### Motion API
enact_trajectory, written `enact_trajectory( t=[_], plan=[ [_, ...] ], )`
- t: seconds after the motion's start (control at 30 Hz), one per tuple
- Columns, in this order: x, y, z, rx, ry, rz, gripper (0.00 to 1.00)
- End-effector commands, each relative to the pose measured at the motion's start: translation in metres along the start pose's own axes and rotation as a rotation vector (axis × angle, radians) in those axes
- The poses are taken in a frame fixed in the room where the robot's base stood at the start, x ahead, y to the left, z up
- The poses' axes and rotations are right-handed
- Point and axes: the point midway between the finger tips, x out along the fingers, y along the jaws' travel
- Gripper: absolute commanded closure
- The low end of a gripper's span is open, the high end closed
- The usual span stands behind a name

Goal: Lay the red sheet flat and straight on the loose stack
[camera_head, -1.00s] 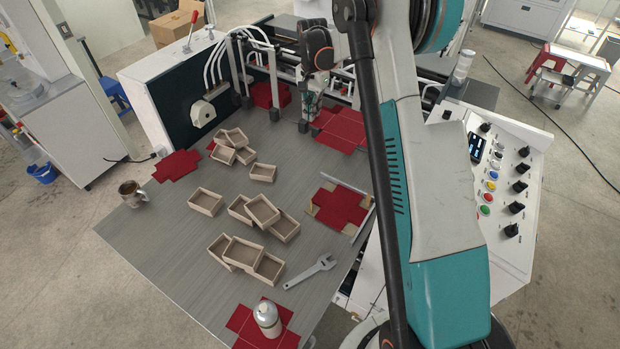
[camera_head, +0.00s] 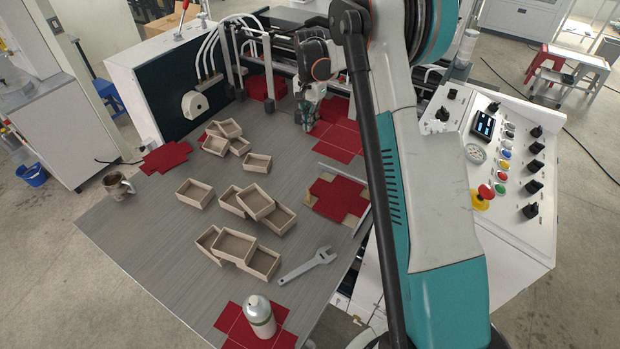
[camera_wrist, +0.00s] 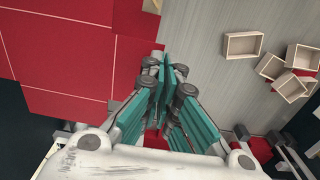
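The red sheet (camera_head: 339,140), with pale crease lines, is at the far right of the table. It looks large and close in the wrist view (camera_wrist: 60,55), left of the fingers. My gripper (camera_head: 310,122) is at its left edge; in the wrist view the fingertips (camera_wrist: 165,65) are close together and appear shut on this edge. The pinch itself is partly hidden. A red cross-shaped pile (camera_head: 336,198), apparently the loose stack, lies nearer on the table's right side, with pale pieces at its corners.
Several open boxes (camera_head: 235,243) cover the middle of the table. A wrench (camera_head: 308,266), a bottle (camera_head: 260,316) on another red sheet (camera_head: 232,325), and a mug (camera_head: 117,187) lie around them. Another red blank (camera_head: 165,157) is at left; a red pile (camera_head: 258,90) stands under the machine.

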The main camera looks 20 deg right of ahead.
Motion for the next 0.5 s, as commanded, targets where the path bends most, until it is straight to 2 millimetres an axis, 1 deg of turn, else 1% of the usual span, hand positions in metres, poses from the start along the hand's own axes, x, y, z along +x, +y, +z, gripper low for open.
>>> enact_trajectory(
  t=[0.03,0.5],
  plan=[
    [0.018,0.000,0.000,0.000,0.000,0.000,1.00],
    [0.108,-0.001,0.000,0.000,0.000,0.000,1.00]
  ],
)
